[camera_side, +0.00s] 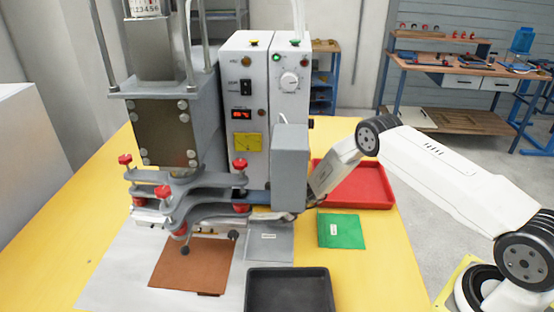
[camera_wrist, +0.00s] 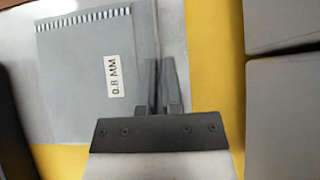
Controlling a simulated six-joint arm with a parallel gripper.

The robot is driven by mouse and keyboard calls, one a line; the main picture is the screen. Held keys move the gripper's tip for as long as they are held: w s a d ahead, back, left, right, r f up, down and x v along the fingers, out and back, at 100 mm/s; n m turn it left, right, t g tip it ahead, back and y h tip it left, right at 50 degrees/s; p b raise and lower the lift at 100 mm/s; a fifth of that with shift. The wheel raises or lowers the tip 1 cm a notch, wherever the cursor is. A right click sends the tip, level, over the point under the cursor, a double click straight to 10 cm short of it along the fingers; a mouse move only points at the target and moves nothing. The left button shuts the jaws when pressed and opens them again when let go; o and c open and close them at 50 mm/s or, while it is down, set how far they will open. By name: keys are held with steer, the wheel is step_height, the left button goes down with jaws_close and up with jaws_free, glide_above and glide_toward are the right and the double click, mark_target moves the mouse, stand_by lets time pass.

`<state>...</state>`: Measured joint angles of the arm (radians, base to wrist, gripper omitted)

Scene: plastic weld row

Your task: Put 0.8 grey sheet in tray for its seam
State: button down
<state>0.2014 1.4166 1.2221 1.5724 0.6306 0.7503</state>
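The grey sheet (camera_side: 270,246) lies flat behind the black tray in the side view, with a small white label. In the wrist view the grey sheet (camera_wrist: 75,75) fills the upper left, with a label reading "0.8 MM" and a striped strip along its top edge. My gripper (camera_side: 290,215) is low at the sheet's back right, partly hidden beside the machine. In the wrist view my gripper's fingers (camera_wrist: 163,80) stand close together near the sheet's right side. I cannot tell whether they touch or hold it. A black tray (camera_side: 248,291) and a red tray (camera_side: 361,204) stand nearby.
The welding machine (camera_side: 245,100) with its red-knobbed clamps (camera_side: 165,190) rises close to my gripper's left. A brown sheet (camera_side: 193,262) and a green labelled sheet (camera_side: 342,231) lie on either side. The yellow table (camera_side: 380,275) is clear at front right.

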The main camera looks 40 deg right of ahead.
steer(key=shift+r, duration=0.1)
stand_by(0.3)
steer(key=shift+r, duration=0.55)
steer(key=shift+s+d+r, duration=0.1)
steer(key=shift+d+r, duration=0.1)
steer(key=shift+r, duration=1.05)
steer(key=s+d, duration=2.2)
steer(key=shift+s+d+f, duration=0.15)
steer(key=shift+s, duration=0.1)
